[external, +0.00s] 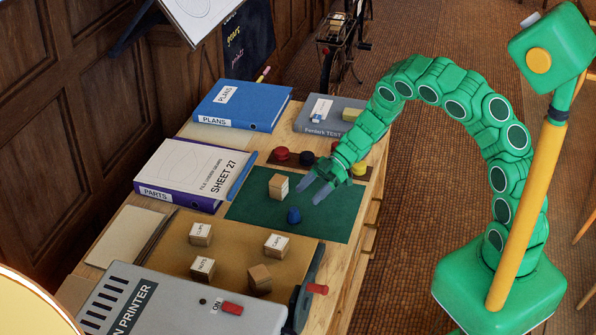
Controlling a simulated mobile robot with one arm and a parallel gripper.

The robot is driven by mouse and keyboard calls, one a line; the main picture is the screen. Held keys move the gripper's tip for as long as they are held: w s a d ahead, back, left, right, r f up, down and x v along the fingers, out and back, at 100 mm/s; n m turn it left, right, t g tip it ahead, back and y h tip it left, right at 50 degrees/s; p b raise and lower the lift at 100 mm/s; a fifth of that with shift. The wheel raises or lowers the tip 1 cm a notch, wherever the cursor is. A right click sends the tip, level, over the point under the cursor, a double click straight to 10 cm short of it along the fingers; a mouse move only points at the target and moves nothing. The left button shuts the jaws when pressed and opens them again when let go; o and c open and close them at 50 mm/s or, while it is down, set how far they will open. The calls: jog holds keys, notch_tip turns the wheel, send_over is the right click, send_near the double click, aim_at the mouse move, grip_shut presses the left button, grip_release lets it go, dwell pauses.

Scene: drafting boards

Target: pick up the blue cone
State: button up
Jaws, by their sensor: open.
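The small blue cone (294,215) stands on a dark green mat (335,226) on the wooden desk, in the external view. My gripper (312,190) is above the mat, a little up and to the right of the cone in the picture. Its two pale translucent fingers are apart, with nothing visible between them. The fingers do not appear to touch the cone. The exact height of the fingertips is hard to tell.
A wooden block (278,187) stands on the mat close left of my gripper. Red, dark and yellow round pieces lie behind on a brown strip (309,169). Several labelled blocks sit on a tan board (229,255). A grey printer (185,305) fills the front.

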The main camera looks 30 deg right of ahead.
aim_at(294, 209)
jog(key=shift+s+x, duration=0.2)
jog(key=shift+x, duration=2.65)
jog(key=shift+c, duration=0.3)
jog(key=c, duration=1.1)
